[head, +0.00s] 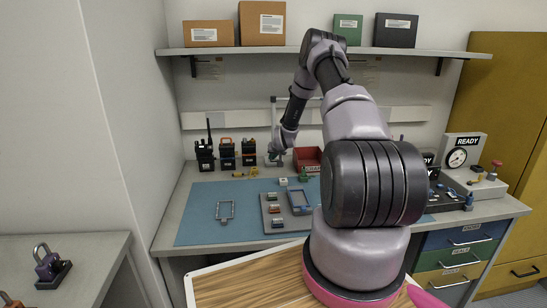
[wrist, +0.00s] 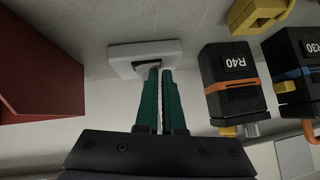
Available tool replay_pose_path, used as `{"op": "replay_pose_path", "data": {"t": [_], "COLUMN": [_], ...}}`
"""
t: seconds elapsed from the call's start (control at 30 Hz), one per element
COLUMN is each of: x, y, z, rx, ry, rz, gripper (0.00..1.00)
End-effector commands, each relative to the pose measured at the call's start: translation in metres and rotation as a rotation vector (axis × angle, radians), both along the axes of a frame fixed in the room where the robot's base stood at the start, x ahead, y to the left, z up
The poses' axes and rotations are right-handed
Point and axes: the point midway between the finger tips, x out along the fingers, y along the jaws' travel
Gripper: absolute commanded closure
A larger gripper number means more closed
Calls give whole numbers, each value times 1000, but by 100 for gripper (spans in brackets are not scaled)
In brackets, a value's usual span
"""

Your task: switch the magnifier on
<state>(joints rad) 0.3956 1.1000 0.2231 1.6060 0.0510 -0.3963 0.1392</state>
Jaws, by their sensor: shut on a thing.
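The magnifier's pale base (head: 269,161) stands at the back of the bench in the head view, with a thin post and a cross arm (head: 282,98) above it. Its lens is not clear, and my arm covers part of that area. In the wrist view the base (wrist: 122,55) is a white block with a dark slot. My gripper (wrist: 156,72) has its green fingers closed at that slot, with a narrow gap between them. They appear shut on the switch there, which they mostly hide. My gripper (head: 275,156) also shows in the head view.
Radios R40 (wrist: 232,85) and R30 (wrist: 290,65) stand close to the right of my fingers in the wrist view. A red bin (head: 307,154) is on the other side. A blue mat (head: 195,215) holds a tray and frames.

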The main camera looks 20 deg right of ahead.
Motion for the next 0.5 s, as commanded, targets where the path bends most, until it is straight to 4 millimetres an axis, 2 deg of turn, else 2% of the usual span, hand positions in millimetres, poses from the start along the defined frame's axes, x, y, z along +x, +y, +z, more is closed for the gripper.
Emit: {"op": "replay_pose_path", "data": {"t": [0.03, 0.5], "x": [-2, -5], "y": [5, 3], "z": [-6, -9], "rx": [5, 11], "ry": [8, 15], "rz": [3, 4], "gripper": [100, 100]}}
